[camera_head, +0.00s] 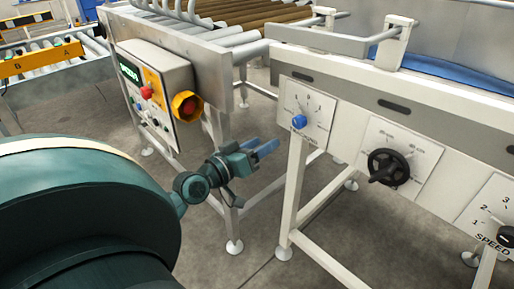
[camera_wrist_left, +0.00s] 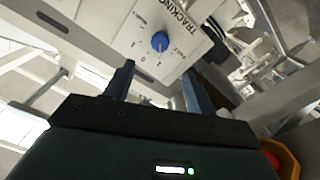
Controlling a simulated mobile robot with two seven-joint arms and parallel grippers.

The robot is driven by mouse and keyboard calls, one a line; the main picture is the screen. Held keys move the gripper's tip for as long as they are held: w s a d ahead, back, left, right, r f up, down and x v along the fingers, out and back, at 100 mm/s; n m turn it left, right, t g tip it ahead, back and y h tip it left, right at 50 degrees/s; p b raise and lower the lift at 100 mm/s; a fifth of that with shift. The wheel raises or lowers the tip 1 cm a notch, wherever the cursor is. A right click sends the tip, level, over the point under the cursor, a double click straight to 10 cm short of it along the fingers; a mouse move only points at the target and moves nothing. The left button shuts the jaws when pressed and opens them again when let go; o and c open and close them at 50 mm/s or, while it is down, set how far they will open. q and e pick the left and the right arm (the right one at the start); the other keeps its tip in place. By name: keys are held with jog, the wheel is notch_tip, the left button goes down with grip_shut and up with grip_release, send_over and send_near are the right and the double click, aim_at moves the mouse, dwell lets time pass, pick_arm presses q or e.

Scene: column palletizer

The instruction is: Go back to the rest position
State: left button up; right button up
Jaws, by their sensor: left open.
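My left gripper (camera_head: 265,149) is open and empty in the head view, held in the air left of the machine's white panel frame. Its two blue fingers (camera_wrist_left: 158,92) stand apart in the left wrist view, with nothing between them. Beyond them is the blue knob (camera_wrist_left: 159,41) on a dial plate lettered TRACKING. The same blue knob shows in the head view (camera_head: 299,122), right of the gripper and apart from it. My right gripper does not show.
A control box (camera_head: 160,95) with a red button and a yellow-ringed red button (camera_head: 187,106) stands behind the gripper. A black handwheel (camera_head: 388,167) and a SPEED knob (camera_head: 508,240) are to the right. A roller conveyor (camera_head: 230,25) is at the back. Grey floor lies below.

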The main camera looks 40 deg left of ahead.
pick_arm(q)
jog(key=shift+s, duration=0.45)
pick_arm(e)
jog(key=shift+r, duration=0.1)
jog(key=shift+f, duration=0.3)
pick_arm(q)
jog(key=s+d+f+m+g+h, duration=0.1)
jog(key=s+d+f+m+g, duration=0.1)
jog(key=s+d+f, duration=0.35)
jog(key=s+d+f+m+g+h, duration=0.1)
jog(key=s+d+f+m, duration=0.2)
jog(key=d, duration=0.6)
jog(key=s+d+r+m+g+p, duration=0.2)
jog(key=s+d+r+g+p, duration=0.2)
jog(key=p, duration=1.4)
jog(key=d, duration=0.3)
jog(key=shift+s+d+r+m, duration=0.25)
jog(key=shift+s+d+m, duration=0.05)
jog(key=shift+d, duration=0.05)
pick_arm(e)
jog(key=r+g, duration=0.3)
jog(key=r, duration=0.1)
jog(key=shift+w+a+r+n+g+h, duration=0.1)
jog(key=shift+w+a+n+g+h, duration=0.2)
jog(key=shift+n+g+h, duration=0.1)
